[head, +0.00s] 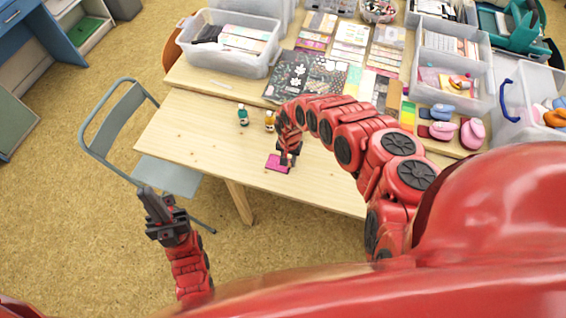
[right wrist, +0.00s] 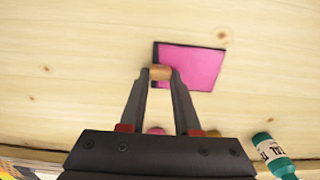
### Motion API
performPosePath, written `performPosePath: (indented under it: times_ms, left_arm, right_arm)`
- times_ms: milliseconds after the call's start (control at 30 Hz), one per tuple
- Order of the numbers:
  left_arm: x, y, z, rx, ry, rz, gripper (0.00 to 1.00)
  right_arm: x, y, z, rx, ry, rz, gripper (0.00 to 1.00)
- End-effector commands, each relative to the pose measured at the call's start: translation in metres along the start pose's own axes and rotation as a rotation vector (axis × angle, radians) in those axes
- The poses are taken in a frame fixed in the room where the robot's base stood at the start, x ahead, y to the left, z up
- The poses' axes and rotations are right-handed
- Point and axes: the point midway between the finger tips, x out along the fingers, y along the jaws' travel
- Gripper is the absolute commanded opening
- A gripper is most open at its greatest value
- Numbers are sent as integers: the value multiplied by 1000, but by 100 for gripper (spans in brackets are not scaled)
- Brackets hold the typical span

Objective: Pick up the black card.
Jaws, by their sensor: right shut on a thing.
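My right gripper (head: 288,158) is low over the table's front part. In the right wrist view, my right gripper (right wrist: 161,73) is shut on a small orange-brown piece (right wrist: 161,72). A pink square (head: 277,163) with a thin dark edge lies flat on the table just beyond the fingertips; it also shows in the right wrist view (right wrist: 194,67). The held piece overlaps its left edge in that view; I cannot tell whether they touch. I cannot clearly make out a separate black card. My left gripper (head: 150,200) is off the table at lower left, its jaw opening unclear.
A teal-capped bottle (head: 243,117) and an amber bottle (head: 269,121) stand left of my right arm. Dark patterned sheets (head: 287,76) lie farther back. Clear boxes (head: 232,62) line the back. A grey chair (head: 113,115) is left. The table's left front is bare.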

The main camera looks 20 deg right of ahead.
Motion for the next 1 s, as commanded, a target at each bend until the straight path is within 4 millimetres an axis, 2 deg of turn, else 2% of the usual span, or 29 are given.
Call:
performPosePath:
  times_ms: [367, 600, 700, 1000]
  left_arm:
    - [-4, 0, 1, 0, 0, 0, 0]
    - [-15, 1, 2, 0, 0, 0, 0]
    - [-12, 1, 2, 0, 0, 0, 0]
    - [3, 0, -1, 0, 0, 0, 0]
  right_arm:
    - [-8, -1, -1, -1, 0, -1, 0]
    - [-36, 1, -3, 0, 6, 3, 0]
    - [-38, 3, 18, -3, -2, 1, 0]
    - [-43, 14, 58, 1, 1, -1, 0]
